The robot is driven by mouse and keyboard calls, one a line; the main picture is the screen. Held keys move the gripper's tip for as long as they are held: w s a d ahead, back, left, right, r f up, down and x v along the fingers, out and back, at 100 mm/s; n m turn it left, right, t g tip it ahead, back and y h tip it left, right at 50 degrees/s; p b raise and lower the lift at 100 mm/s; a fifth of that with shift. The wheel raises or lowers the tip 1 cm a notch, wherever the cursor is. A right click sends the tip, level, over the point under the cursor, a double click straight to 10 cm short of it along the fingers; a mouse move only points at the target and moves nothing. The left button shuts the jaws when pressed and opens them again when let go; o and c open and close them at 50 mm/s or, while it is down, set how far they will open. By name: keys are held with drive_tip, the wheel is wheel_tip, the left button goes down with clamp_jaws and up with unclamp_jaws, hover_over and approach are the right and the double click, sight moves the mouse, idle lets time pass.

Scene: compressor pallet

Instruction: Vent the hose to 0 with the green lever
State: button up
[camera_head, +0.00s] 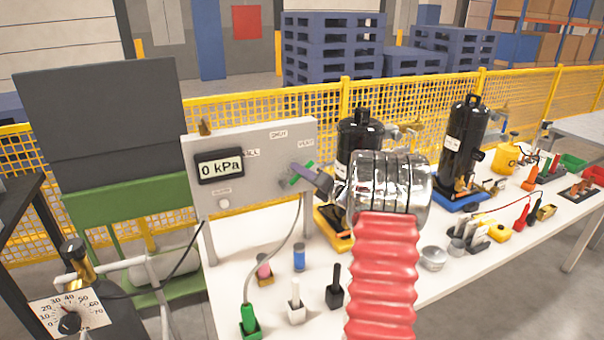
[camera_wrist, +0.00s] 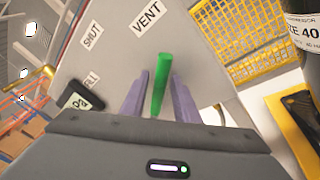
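The green lever (camera_head: 303,172) is on the right side of the grey panel (camera_head: 255,135). Its upper end points up and right, towards the VENT label (camera_head: 306,143). The panel's display (camera_head: 220,167) reads 0 kPa. My gripper (camera_head: 302,176) reaches the panel at the lever. In the wrist view the green lever (camera_wrist: 160,85) stands between my two purple fingers (camera_wrist: 158,95), with a narrow gap on each side, so my gripper looks open around it. A thin grey hose (camera_head: 276,260) runs from the panel down to a green-ended fitting (camera_head: 249,322) on the table.
Black cylinders (camera_head: 464,140) stand on the table right of the panel. Small bottles and plugs (camera_head: 299,258) stand in front of it. A dial (camera_head: 68,318) is at lower left. A yellow mesh fence (camera_head: 240,100) runs behind. My red-sleeved arm covers the table's middle.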

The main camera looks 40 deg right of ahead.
clamp_jaws()
drive_tip(key=shift+d, duration=0.15)
idle(0.5)
